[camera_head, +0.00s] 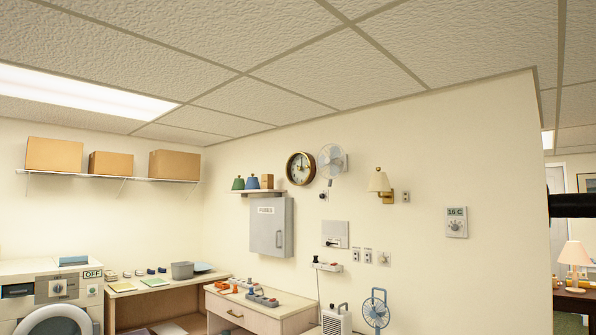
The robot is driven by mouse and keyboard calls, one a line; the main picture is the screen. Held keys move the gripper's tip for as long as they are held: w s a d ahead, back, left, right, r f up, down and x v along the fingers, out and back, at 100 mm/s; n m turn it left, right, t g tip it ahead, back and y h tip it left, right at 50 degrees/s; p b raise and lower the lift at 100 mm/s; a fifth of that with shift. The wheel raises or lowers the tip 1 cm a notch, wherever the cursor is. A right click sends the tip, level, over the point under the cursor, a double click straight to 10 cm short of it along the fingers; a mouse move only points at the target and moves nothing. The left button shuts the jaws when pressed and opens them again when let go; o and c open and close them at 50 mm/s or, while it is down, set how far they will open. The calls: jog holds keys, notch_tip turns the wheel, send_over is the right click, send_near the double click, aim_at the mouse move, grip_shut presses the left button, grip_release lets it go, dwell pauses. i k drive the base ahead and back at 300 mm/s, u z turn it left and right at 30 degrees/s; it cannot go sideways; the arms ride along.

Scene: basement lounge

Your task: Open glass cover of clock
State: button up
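My gripper is not in view. A black bar, which may be part of my arm, enters at the right edge, far from the clock.
A wall fan (332,161) hangs close to the clock's right side. A drawer desk (240,318) stands below, and a wall lamp (379,182) is further right.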

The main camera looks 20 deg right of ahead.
aim_at(296, 168)
jog(key=k, duration=0.65)
jog(key=z, duration=0.45)
jog(key=i, duration=1.55)
jog(key=z, duration=0.3)
jog(key=i, duration=2)
jog(key=u, duration=0.9)
jog(key=i, duration=0.6)
jog(key=u, duration=0.8)
jog(key=i, duration=0.6)
jog(key=u, duration=0.15)
